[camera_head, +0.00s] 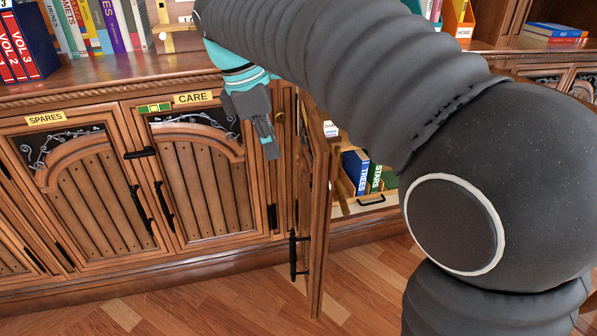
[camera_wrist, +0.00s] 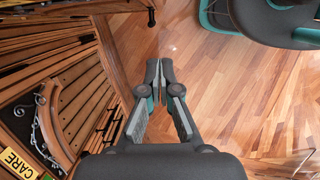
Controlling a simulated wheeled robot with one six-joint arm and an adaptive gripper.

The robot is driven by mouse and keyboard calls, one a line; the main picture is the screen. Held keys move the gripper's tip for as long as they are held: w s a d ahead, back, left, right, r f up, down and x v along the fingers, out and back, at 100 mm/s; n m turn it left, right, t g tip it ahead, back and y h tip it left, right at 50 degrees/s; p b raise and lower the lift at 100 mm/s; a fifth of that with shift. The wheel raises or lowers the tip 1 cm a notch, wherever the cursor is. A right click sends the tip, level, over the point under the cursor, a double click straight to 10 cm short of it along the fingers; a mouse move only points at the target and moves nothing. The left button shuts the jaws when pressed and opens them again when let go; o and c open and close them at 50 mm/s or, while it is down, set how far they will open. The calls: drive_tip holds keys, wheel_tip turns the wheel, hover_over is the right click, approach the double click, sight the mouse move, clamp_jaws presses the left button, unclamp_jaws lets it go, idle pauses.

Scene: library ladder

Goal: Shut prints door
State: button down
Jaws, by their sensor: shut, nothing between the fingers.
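A wooden cabinet door (camera_head: 316,215) stands open, swung out from the cabinet front to the right of the CARE door. It has a black handle (camera_head: 293,254) near its free edge. No label for it is readable, so I cannot confirm it is the prints door. In the wrist view my fingertips (camera_wrist: 159,65) meet above the floor; wood at the top edge seems to be the open door.
The CARE door (camera_head: 198,183) and SPARES door (camera_head: 88,200) are closed. Behind the open door, a drawer or shelf (camera_head: 372,205) holds several books. Books stand on the countertop (camera_head: 100,75). My arm hides the cabinet's right part.

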drive_tip(key=d+f+b, duration=0.2)
drive_tip(key=d+f, duration=0.4)
drive_tip(key=f, duration=0.3)
drive_tip(key=shift+w+d+f, duration=0.2)
drive_tip(key=shift+w+f, duration=0.05)
drive_tip(key=shift+w, duration=0.05)
